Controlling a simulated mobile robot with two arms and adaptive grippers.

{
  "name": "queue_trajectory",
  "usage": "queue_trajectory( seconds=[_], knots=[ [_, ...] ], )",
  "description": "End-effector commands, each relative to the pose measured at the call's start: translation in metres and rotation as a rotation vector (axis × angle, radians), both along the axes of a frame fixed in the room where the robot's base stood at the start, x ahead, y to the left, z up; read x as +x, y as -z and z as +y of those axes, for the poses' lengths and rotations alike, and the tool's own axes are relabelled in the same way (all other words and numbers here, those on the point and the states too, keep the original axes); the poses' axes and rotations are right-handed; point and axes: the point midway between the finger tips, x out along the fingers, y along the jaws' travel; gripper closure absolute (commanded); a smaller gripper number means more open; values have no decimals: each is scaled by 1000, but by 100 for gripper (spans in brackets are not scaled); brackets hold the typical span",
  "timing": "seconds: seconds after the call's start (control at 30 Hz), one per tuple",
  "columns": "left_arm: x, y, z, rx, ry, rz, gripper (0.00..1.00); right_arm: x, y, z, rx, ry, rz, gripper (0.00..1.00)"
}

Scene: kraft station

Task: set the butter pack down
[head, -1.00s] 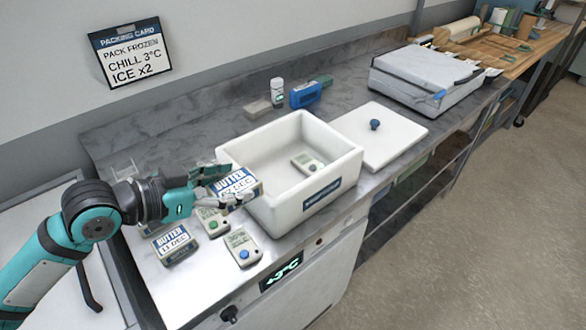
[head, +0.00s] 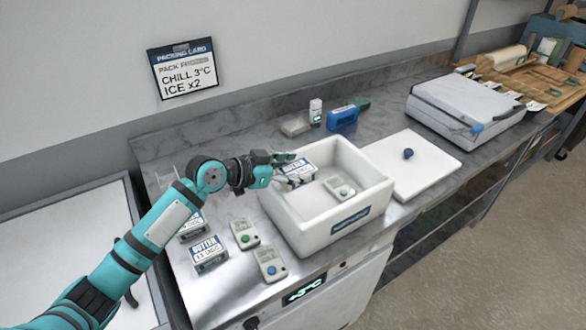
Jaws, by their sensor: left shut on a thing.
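A butter pack (head: 297,174) with a white and blue label is in my left gripper (head: 287,166), which is shut on it. The gripper holds the pack at the left part of the white box's (head: 330,226) opening. I cannot tell whether the pack touches the box floor. My right gripper is not in view.
A blue object (head: 342,120) and small items stand behind.

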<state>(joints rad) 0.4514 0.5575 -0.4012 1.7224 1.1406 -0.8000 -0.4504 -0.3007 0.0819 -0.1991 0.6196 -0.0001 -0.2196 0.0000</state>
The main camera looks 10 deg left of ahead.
Motion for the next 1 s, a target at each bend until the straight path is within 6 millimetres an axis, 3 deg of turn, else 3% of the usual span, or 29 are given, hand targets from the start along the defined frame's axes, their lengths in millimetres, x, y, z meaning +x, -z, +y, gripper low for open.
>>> queue_trajectory(
  seconds=[0.13, 0.37, 0.87, 0.9, 1.0],
  knots=[
    [0, 10, 0, -4, 0, -3, 86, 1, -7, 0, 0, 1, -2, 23],
    [0, 12, 0, -3, -1, -4, 86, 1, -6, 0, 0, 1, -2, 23],
    [0, 24, 0, -3, -1, -4, 86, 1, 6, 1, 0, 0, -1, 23],
    [0, 25, 0, -1, 0, -1, 42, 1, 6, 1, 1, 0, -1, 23],
    [0, 25, 0, -1, -1, -2, 29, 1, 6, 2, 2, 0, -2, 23]
  ],
)
